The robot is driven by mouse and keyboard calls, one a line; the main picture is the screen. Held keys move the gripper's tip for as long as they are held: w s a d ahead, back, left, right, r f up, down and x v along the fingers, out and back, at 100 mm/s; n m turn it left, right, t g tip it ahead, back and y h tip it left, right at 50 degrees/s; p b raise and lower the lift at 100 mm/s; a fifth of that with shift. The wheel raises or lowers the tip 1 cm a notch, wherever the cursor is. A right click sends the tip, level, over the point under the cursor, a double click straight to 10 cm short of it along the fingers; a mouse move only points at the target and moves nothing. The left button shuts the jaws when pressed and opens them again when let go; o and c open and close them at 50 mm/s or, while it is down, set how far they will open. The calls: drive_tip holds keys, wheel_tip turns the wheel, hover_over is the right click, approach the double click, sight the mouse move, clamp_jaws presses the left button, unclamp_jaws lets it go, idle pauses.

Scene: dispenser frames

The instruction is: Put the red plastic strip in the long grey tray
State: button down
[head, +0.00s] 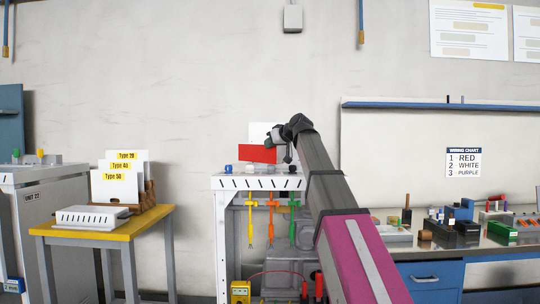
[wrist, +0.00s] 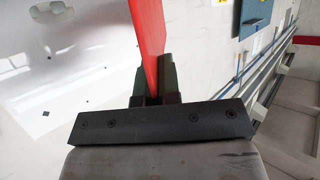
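The red plastic strip (head: 257,153) is upright above the white dispenser frame (head: 258,183), in front of a white strip (head: 260,131). My gripper (head: 285,140) is at its right end. In the wrist view the red strip (wrist: 149,30) stands between the two dark fingers of my gripper (wrist: 157,85), which are closed on it. A long, low light-grey tray (head: 92,217) with slots in its front sits on the yellow table at the left; it appears to be the task's tray. Its inside cannot be made out.
Coloured tools hang under the dispenser frame. A bench (head: 480,247) with many small parts is at the right. A gap separates table and frame.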

sight(270, 154)
wheel_tip(270, 154, down, 4)
drive_tip(key=shift+f, duration=0.1)
idle(0.4)
drive_tip(key=c, duration=1.3)
unclamp_jaws()
drive_tip(key=shift+c, duration=0.2)
